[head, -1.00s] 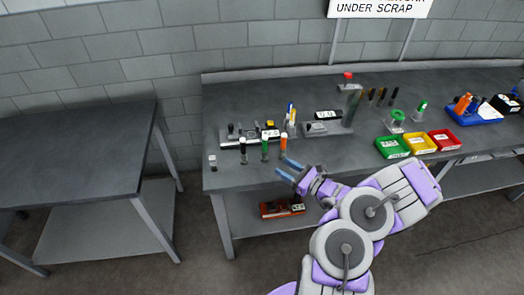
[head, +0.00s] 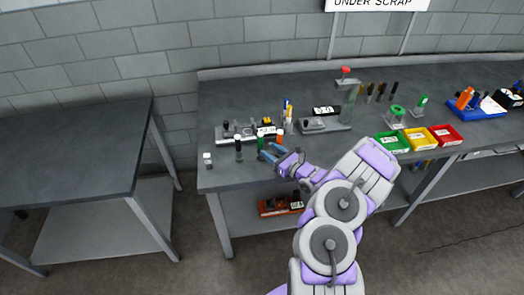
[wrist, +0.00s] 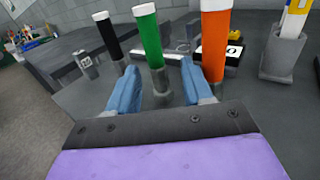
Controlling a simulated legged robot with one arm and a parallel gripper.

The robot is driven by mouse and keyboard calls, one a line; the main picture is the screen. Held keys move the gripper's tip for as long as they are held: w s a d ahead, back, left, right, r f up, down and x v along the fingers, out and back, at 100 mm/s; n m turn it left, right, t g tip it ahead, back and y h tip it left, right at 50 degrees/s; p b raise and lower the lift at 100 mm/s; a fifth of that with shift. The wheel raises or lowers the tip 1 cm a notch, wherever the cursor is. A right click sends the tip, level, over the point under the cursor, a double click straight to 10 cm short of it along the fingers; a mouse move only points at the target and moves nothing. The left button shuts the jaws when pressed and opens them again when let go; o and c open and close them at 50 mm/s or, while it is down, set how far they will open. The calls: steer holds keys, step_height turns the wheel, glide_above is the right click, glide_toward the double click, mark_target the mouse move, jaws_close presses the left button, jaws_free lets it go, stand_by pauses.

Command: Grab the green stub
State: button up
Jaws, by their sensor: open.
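The green stub (wrist: 149,38) is an upright green cylinder with a white top, standing on the grey bench between a black stub (wrist: 107,36) and an orange stub (wrist: 215,42). In the head view the green stub (head: 261,143) stands near the bench's front left part, partly behind my gripper. My gripper (head: 267,151) is open, with blue fingers pointing at it. In the wrist view my gripper (wrist: 158,85) has one finger on each side of the lower green stub. Whether the fingers touch it I cannot tell.
The black and orange stubs stand close on either side. A pen cup (wrist: 284,52) is at the right, and a small grey cylinder (wrist: 87,64) at the left. Green, yellow and red bins (head: 418,139) lie further right on the bench (head: 230,178).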

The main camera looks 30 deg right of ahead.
mark_target(262, 146)
steer(key=shift+w, duration=0.2)
steer(key=w+a, duration=0.1)
steer(key=w+a+b, duration=0.1)
steer(key=w, duration=0.1)
steer(key=w+a, duration=0.1)
steer(key=shift+w+a+r, duration=0.1)
steer(key=shift+w+r, duration=0.15)
steer(key=shift+d, duration=0.7)
steer(key=shift+c, duration=1.5)
steer(key=shift+a, duration=0.45)
steer(key=c, duration=0.5)
jaws_close()
